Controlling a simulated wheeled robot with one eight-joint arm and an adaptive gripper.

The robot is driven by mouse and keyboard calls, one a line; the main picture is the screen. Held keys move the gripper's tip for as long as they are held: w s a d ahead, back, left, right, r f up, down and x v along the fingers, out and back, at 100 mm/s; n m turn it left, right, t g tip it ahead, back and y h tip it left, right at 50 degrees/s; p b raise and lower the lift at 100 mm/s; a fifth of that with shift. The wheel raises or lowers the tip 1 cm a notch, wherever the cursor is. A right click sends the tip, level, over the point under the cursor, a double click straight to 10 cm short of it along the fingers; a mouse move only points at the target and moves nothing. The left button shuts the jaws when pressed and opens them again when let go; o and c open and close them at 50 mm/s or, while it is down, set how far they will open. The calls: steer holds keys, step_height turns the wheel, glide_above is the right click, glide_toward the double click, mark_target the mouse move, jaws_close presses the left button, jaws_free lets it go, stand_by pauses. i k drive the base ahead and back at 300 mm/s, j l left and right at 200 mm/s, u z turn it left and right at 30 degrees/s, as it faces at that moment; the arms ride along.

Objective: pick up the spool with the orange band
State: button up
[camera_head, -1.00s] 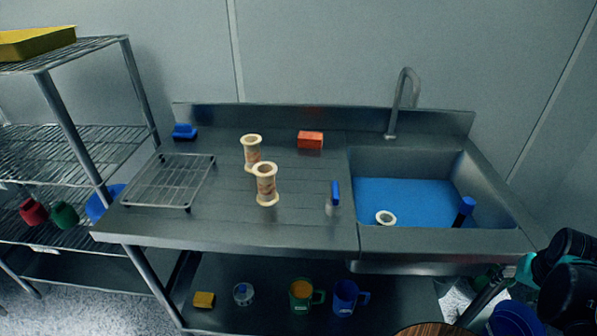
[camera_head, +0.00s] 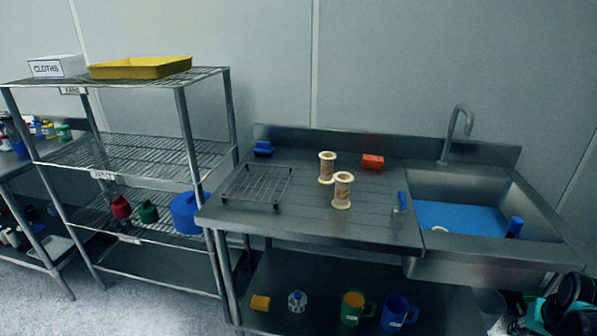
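Two cream spools stand upright on the steel counter, close together. The rear spool (camera_head: 327,167) is slightly left of the front spool (camera_head: 343,190). Both show brownish-orange marks around the middle, too small to tell which one bears the orange band. A pale ring-shaped thing (camera_head: 439,230) lies in the sink, partly hidden by its front edge; I cannot tell whether it is a spool. Part of my arm shows at the bottom right corner, well away from the spools. My gripper's fingers are not in view.
The counter (camera_head: 300,217) holds a wire rack (camera_head: 256,186), an orange-red block (camera_head: 373,162), a blue item (camera_head: 263,148) and a blue-topped bottle (camera_head: 402,201). The sink (camera_head: 530,212) is at right, wire shelving (camera_head: 150,150) at left. Mugs stand on the lower shelf.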

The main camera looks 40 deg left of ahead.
mark_target(326, 177)
steer(key=l+u, duration=0.1)
steer(key=u, duration=0.3)
steer(key=i+l+u, duration=0.1)
steer(key=u, duration=0.35)
steer(key=l+u, duration=0.1)
steer(key=u, duration=0.3)
steer(key=l+u, duration=0.15)
steer(key=u, duration=0.3)
steer(key=l, duration=0.35)
steer(key=k+l+u, duration=0.1)
steer(key=l, duration=0.2)
